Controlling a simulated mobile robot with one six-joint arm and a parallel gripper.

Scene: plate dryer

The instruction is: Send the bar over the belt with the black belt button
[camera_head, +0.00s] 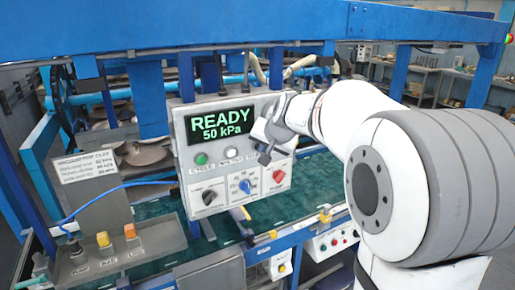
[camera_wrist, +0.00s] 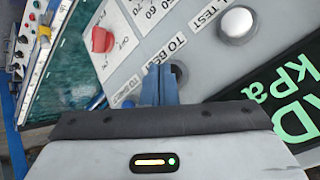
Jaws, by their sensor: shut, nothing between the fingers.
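The grey control panel (camera_head: 225,205) has a lit display (camera_head: 221,124) reading "READY 50 kPa". My gripper (camera_head: 264,158) is in front of its right side, shut and empty. In the wrist view, my fingertips (camera_wrist: 160,70) are together at a dark round button (camera_wrist: 179,71), partly hidden behind them. The label beside it starts "TO B" and is partly covered. I cannot tell whether the fingers touch the button. A white test button (camera_wrist: 236,24) is up and right of it. The teal belt (camera_head: 300,205) lies behind and below the panel. I cannot tell which part is the bar.
The panel also carries a green button (camera_head: 201,159), a black knob (camera_head: 209,197), a blue knob (camera_head: 245,186) and a red knob (camera_head: 279,176). A grey box (camera_head: 150,245) with yellow and orange buttons is at lower left. A blue beam (camera_head: 180,30) crosses above.

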